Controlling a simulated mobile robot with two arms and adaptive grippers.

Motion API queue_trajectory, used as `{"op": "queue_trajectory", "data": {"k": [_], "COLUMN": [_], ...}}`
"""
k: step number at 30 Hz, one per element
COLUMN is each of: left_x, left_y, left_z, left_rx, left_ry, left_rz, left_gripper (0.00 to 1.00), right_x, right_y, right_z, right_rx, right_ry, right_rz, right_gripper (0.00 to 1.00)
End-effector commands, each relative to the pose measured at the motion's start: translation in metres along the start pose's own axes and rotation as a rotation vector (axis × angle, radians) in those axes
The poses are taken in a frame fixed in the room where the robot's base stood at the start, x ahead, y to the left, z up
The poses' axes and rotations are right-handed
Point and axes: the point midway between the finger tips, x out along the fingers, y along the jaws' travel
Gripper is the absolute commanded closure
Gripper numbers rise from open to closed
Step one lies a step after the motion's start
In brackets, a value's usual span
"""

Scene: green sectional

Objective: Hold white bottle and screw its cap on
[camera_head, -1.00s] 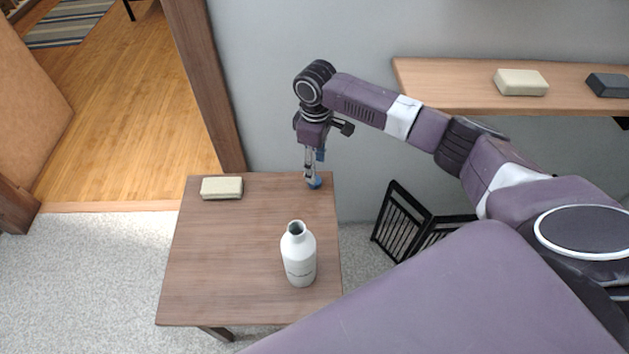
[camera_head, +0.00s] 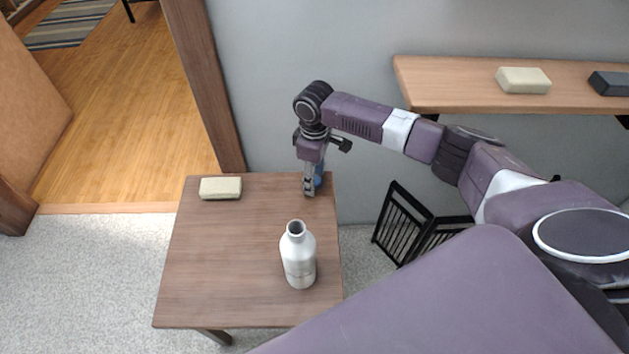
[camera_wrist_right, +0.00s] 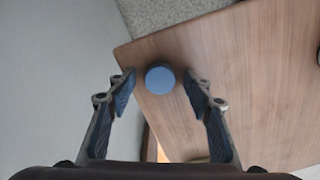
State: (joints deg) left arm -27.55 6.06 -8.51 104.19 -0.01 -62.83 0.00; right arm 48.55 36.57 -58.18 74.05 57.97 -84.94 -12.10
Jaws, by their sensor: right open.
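The white bottle (camera_head: 299,262) stands upright and uncapped near the front right of the small wooden table. Its open neck faces up. A round blue cap (camera_wrist_right: 160,79) rests at the table's back right corner; it also shows in the head view (camera_head: 319,175), partly hidden by a finger. My right gripper (camera_head: 309,188) points down at that corner. In the right wrist view the open fingers (camera_wrist_right: 163,96) stand on either side of the cap, with a gap on both sides. My left gripper is not in view.
A beige block (camera_head: 221,188) lies at the table's back left. The rest of the wooden table (camera_head: 215,265) is clear. A wall shelf (camera_head: 440,88) on the right carries a beige block (camera_head: 523,80) and a dark block (camera_head: 609,83). A black rack (camera_head: 405,222) stands beside the table.

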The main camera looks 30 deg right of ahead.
Motion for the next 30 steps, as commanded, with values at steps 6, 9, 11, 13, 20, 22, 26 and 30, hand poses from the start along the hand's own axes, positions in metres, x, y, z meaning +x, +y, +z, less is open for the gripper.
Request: {"op": "queue_trajectory", "data": {"k": [6, 9, 11, 13, 20, 22, 26, 30], "left_x": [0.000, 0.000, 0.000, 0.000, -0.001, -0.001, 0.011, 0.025], "left_y": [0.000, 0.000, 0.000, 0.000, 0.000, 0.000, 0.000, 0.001], "left_z": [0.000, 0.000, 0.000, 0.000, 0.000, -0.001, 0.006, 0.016], "left_rx": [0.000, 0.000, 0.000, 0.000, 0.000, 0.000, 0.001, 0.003], "left_ry": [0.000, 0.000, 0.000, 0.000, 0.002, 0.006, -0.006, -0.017], "left_rz": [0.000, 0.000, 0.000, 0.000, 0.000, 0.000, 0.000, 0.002], "left_gripper": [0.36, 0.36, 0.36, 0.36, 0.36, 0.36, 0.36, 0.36], "right_x": [0.000, 0.000, 0.000, 0.000, -0.003, -0.006, -0.018, -0.040], "right_y": [0.000, 0.000, 0.000, 0.000, 0.000, 0.000, 0.000, 0.001], "right_z": [0.000, 0.000, 0.000, 0.000, 0.000, -0.001, -0.001, -0.001], "right_rx": [0.000, 0.000, 0.000, 0.000, 0.000, 0.000, -0.001, -0.001], "right_ry": [0.000, 0.000, 0.000, 0.000, 0.001, 0.002, 0.002, 0.003], "right_rz": [0.000, 0.000, 0.000, 0.000, 0.000, 0.000, 0.000, 0.000], "right_gripper": [0.75, 0.81, 0.81, 0.81, 0.81, 0.81, 0.81, 0.81]}}
